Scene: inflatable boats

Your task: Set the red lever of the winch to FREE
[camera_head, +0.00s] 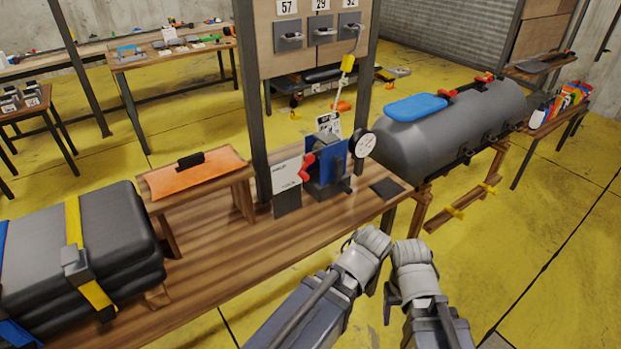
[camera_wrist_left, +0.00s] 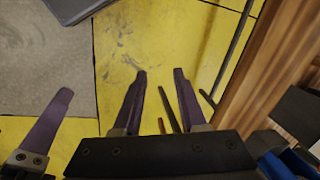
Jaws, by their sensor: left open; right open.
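The winch (camera_head: 329,173) stands on the wooden workbench, with blue side plates and a round white dial on its right. Its red lever (camera_head: 306,167) is on the left side, by a white placard (camera_head: 286,174) whose small text I cannot read. The lever's setting cannot be made out. My left gripper (camera_head: 367,246) and right gripper (camera_head: 412,258) are side by side in front of the bench's near edge, right of and apart from the winch. Their fingertips are hidden in the head view. In the left wrist view, my left gripper's purple fingers (camera_wrist_left: 158,88) are spread and empty.
The workbench (camera_head: 235,238) also carries an orange-topped stand (camera_head: 195,178) and strapped black cases (camera_head: 110,235). A grey tank (camera_head: 450,125) with a blue pad lies right of the bench. A numbered panel (camera_head: 310,42) rises behind the winch.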

